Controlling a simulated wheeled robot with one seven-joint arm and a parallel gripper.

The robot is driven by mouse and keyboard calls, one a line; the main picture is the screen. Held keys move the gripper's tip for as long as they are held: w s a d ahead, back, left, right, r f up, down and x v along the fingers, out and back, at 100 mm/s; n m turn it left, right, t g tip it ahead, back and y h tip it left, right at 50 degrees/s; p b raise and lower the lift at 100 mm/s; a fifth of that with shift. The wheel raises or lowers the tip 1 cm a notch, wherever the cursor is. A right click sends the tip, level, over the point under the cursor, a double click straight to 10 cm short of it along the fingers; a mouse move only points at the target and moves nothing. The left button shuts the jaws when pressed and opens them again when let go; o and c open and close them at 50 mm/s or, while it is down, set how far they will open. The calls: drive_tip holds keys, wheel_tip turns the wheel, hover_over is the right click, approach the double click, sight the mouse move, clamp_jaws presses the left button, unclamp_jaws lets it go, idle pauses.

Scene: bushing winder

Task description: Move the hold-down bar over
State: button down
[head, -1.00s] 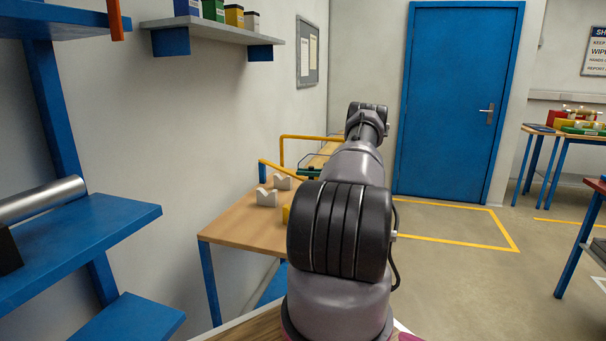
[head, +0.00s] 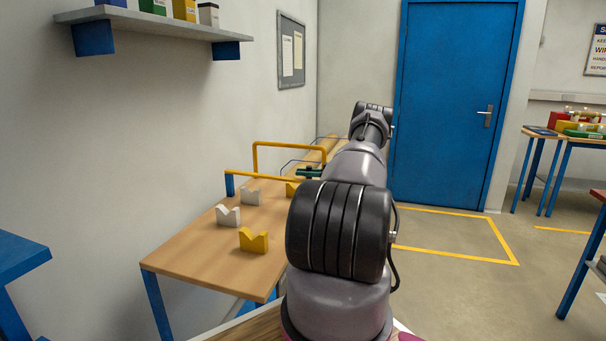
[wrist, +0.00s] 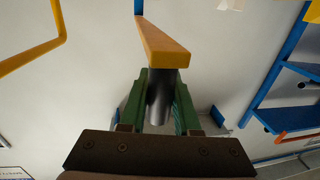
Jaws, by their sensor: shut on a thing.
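The yellow hold-down bar (head: 262,177) runs from a short blue post (head: 229,186) at the left of the wooden table toward my gripper (head: 310,172). In the wrist view the bar (wrist: 162,45) extends from the blue post (wrist: 138,6) toward me. A dark round handle (wrist: 158,100) at its near end sits between the green jaws of my gripper (wrist: 163,80). My gripper is shut on this handle. My arm hides part of the table and the area below the gripper in the head view.
Yellow V-blocks (head: 254,240) and grey V-blocks (head: 228,216) stand on the wooden table (head: 195,255). A fixed yellow rail (head: 285,145) rises behind the bar. A wall shelf (head: 150,22) is at upper left. Floor right of my arm is clear before the blue door (head: 455,110).

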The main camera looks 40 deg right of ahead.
drive_tip(key=shift+s+d+f, duration=0.2)
drive_tip(key=shift+d+f, duration=0.05)
drive_tip(key=shift+d, duration=0.15)
drive_tip(key=c, duration=0.6)
unclamp_jaws()
drive_tip(key=shift+c, duration=0.2)
drive_tip(key=shift+w+a+r, duration=0.1)
drive_tip(key=shift+r, duration=0.05)
drive_tip(key=v, duration=1)
drive_tip(key=shift+s+d, duration=0.3)
